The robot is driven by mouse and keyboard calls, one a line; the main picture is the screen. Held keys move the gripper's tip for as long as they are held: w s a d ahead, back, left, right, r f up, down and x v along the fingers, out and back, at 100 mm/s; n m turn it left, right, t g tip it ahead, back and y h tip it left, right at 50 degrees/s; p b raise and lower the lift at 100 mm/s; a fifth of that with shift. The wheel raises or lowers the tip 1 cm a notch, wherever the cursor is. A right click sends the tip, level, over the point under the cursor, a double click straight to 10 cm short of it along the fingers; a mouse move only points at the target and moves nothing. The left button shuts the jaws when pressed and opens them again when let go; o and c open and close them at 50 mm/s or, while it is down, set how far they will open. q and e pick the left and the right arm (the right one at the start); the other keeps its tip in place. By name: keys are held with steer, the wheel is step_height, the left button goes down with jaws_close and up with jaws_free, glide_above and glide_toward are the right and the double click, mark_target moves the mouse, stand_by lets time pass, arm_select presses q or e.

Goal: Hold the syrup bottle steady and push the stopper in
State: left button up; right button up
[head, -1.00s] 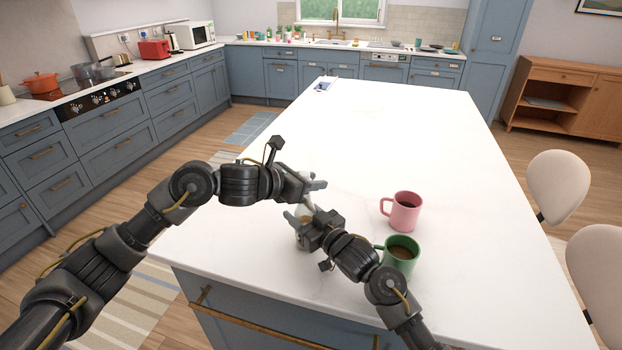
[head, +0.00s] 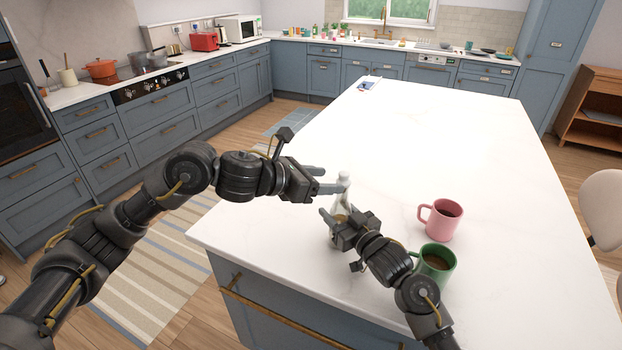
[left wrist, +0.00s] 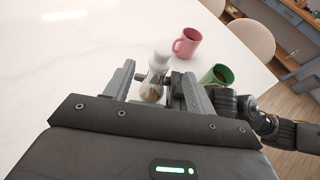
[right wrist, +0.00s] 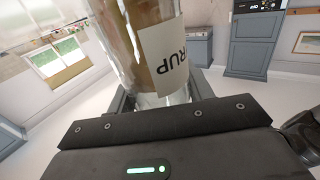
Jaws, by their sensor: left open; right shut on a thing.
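The clear syrup bottle (head: 342,200) stands upright on the white worktop, with brown syrup low inside it. Its pale stopper (head: 344,176) is at the top of the neck; how deep it sits I cannot tell. My right gripper (head: 331,226) is shut around the bottle's body, and its fingers hide part of it. The bottle's label (right wrist: 184,50) shows upside down in the right wrist view. My left gripper (head: 332,181) is open and empty, close beside the bottle's top. In the left wrist view the stopper (left wrist: 161,55) shows beyond the open fingers.
A green mug (head: 436,262) with dark drink stands close to my right arm. A pink mug (head: 440,220) stands just behind it. The worktop (head: 400,130) is clear farther back, apart from a small item (head: 369,84) at the far left corner.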

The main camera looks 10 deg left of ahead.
arm_select(q)
steer(key=v, duration=0.3)
steer(key=shift+s+a+r, duration=0.2)
steer(key=shift+s+a, duration=0.05)
arm_select(e)
steer(key=o, duration=1.4)
steer(key=v, duration=1.2)
steer(key=shift+d, duration=0.1)
